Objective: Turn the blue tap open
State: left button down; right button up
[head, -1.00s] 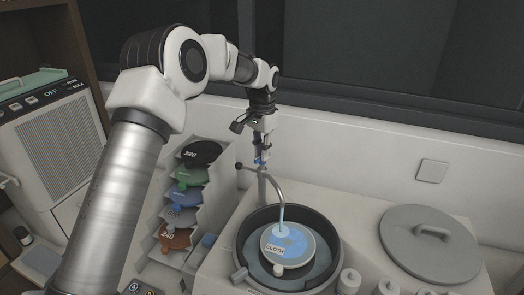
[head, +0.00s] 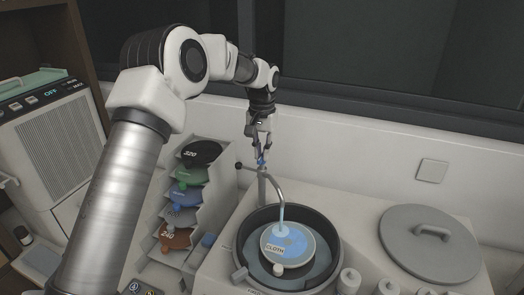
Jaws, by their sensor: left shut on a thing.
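The blue tap handle (head: 261,161) sits at the top of a thin grey spout (head: 276,186) behind the round basin. My left gripper (head: 261,155) points down at it from above, its fingers shut on the blue handle, which they partly hide. A pale blue stream shows from the end of the spout down to the disc in the basin. My right gripper is not in the head view.
The black-rimmed basin (head: 240,247) holds a disc labelled CLOTH (head: 274,248). A grey lid (head: 430,262) lies to the right. A stepped rack (head: 206,222) of coloured discs stands left. Small white bottles (head: 349,281) stand in front. A dark-knobbed lever (head: 239,166) juts out beside the tap.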

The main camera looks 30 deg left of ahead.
pick_arm(q)
jog(key=shift+s+f, duration=0.15)
jog(key=shift+f, duration=0.1)
jog(key=c, duration=1.2)
grip_release()
jog(key=shift+r, duration=0.1)
jog(key=r, duration=1.2)
jog(key=shift+w, duration=0.2)
jog(key=shift+f, duration=0.1)
